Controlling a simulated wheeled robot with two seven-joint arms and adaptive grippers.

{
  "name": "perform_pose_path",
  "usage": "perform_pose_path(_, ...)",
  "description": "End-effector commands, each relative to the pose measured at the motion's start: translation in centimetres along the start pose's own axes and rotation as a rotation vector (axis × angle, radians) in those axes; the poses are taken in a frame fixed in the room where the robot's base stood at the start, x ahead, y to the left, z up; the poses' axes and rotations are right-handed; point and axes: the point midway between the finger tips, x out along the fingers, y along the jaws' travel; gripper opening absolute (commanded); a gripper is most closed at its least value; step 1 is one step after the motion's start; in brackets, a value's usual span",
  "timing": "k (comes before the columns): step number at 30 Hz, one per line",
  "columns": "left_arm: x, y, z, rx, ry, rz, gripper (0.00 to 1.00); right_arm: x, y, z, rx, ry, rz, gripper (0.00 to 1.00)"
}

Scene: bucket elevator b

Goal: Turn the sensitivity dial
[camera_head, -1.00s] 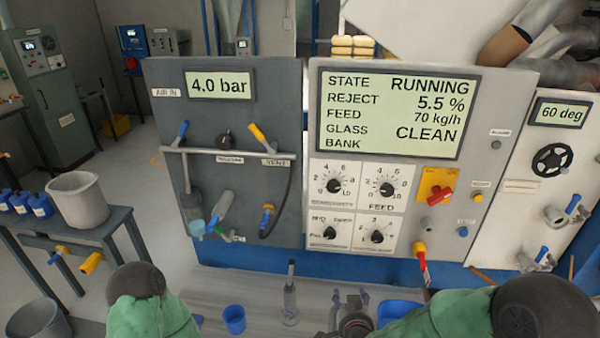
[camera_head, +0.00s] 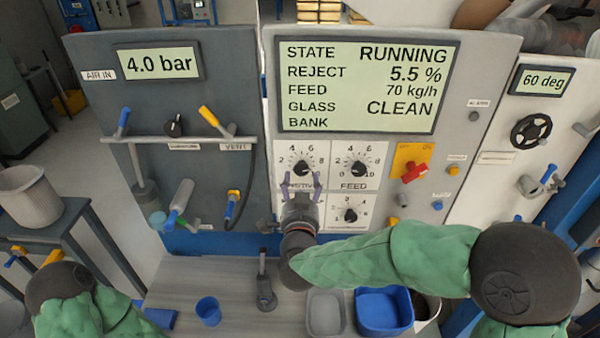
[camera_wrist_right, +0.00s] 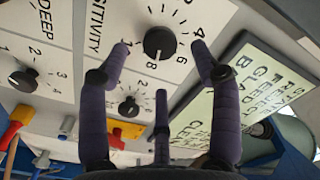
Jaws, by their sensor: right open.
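The sensitivity dial (camera_head: 301,168) is a black round knob on a white scale plate, upper left in the group of dials below the large display. In the right wrist view the same dial (camera_wrist_right: 160,42) shows between the tips of two purple fingers, with a third finger below it. My right gripper (camera_head: 302,184) is open and empty, facing the panel at this dial. The fingers look apart from the knob; the exact gap is unclear. The gripper and wrist hide the lower part of the plate and the dial below it. My left gripper is out of view.
The feed dial (camera_head: 358,168) sits close to the right. A red switch on a yellow plate (camera_head: 412,168) is further right. The display (camera_head: 365,88) reads RUNNING, reject 5.5 %. Below, a blue cup (camera_head: 208,311) and a blue tray (camera_head: 385,310) stand on the bench.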

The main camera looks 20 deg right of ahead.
Motion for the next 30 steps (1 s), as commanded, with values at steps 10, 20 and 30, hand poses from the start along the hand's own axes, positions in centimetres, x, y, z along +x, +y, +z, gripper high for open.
perform_pose_path(10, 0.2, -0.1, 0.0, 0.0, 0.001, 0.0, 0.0, 4.6, 0.0, 0.1, 0.0, -0.001, 0.001, 0.64)
perform_pose_path(20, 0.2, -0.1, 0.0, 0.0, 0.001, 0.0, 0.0, 5.2, 0.0, 0.0, 0.0, -0.002, 0.0, 0.64)
perform_pose_path(30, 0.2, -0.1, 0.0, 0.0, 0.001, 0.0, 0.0, 5.2, 0.0, 0.1, 0.0, -0.002, 0.0, 0.07)
